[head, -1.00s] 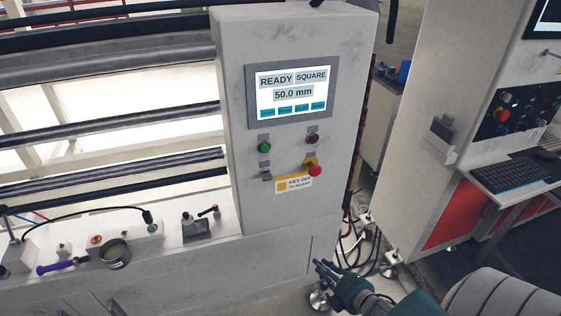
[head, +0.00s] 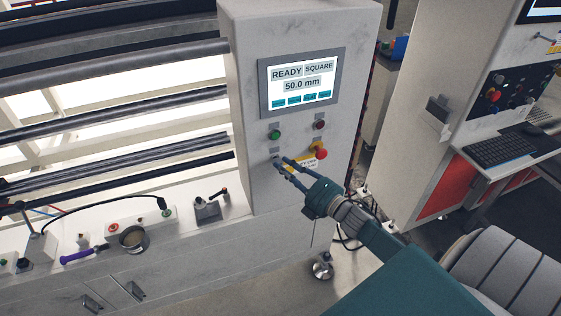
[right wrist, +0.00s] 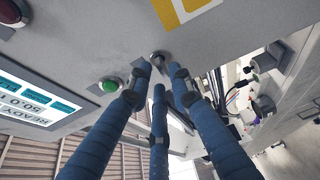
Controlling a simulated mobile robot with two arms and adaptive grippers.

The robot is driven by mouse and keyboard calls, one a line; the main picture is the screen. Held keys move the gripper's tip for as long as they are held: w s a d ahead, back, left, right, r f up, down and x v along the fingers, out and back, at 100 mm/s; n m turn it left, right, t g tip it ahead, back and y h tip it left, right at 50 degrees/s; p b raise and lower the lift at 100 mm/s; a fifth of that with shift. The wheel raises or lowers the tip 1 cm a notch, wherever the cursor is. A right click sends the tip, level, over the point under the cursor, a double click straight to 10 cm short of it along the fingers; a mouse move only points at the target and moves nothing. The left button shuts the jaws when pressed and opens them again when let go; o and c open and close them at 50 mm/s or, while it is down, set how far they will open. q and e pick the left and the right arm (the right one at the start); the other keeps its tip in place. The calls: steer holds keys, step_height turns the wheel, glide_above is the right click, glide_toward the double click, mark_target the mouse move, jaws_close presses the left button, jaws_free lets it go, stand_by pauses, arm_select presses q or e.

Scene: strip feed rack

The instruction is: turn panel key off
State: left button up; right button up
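The panel key switch (right wrist: 157,57) is a small round metal part on the grey control panel (head: 240,110), below the green button (head: 274,134). In the head view my right gripper (head: 281,163) is in front of the panel and mostly covers the key. In the right wrist view the blue fingers (right wrist: 160,75) are spread, with the key just beyond and between their tips. I cannot tell whether they touch it. The key's turned position is too small to read. The "KEY OFF" label (head: 308,162) is partly hidden behind the gripper. My left gripper is not in view.
The screen (head: 300,84) reads READY, SQUARE, 50.0 mm. A machine bed with a purple-handled tool (head: 80,256) lies left; a keyboard (head: 497,149) stands right.

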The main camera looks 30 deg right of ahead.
steer(key=shift+w+a, duration=0.1)
steer(key=shift+w, duration=1)
jaws_close()
steer(key=shift+f, duration=0.1)
